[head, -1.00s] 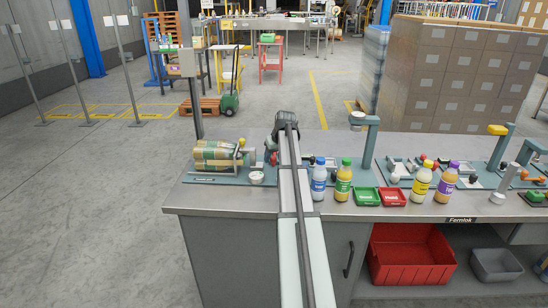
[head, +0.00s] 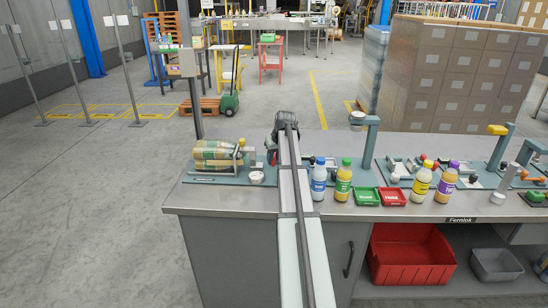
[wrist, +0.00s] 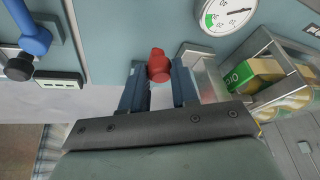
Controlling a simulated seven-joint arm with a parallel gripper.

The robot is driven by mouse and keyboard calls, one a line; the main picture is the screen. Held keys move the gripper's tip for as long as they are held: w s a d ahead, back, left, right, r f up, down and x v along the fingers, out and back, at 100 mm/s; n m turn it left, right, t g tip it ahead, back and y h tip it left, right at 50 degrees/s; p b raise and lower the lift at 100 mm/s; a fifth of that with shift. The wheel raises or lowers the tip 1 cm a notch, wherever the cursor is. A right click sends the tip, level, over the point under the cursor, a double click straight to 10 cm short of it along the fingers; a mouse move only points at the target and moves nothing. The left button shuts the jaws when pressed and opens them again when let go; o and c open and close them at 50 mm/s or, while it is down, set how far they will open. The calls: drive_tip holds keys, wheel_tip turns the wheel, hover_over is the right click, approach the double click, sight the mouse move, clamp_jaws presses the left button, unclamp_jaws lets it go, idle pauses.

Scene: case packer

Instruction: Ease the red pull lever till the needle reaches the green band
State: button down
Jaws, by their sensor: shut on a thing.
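The red pull lever's knob (wrist: 158,66) is between the two blue-grey fingers of my gripper (wrist: 158,82) in the wrist view. The gripper is shut on it. In the head view my arm hides most of the gripper and lever. The round white gauge (wrist: 222,22) is at the top right of the wrist view, cut by the top edge. Its green band lies on the left side of the dial; the dark needle points right, away from the band. The gauge also shows small in the head view (head: 256,177), where its needle is too small to read.
Lying bottles (head: 212,154) with green labels sit in a metal-framed holder left of the lever. In the wrist view a blue-handled lever (wrist: 35,38) stands at the left. Bottles (head: 319,180) and green (head: 366,196) and red trays stand to the right on the bench.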

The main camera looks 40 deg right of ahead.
drive_tip(key=s+d+n, duration=0.1)
drive_tip(key=d+n+y, duration=0.1)
drive_tip(key=shift+s+d+n, duration=0.3)
drive_tip(key=shift+s+n, duration=0.05)
drive_tip(key=shift+n, duration=0.05)
drive_tip(key=shift+s+d+n+y, duration=0.3)
drive_tip(key=shift+s+d+n, duration=0.05)
drive_tip(key=shift+d+n, duration=0.4)
drive_tip(key=shift+s+d+n+y, duration=0.3)
drive_tip(key=shift+d+n, duration=0.35)
drive_tip(key=shift+n, duration=0.1)
drive_tip(key=c, duration=0.9)
unclamp_jaws()
drive_tip(key=shift+o, duration=0.2)
drive_tip(key=shift+r, duration=0.1)
drive_tip(key=v, duration=1.3)
drive_tip(key=shift+r, duration=0.35)
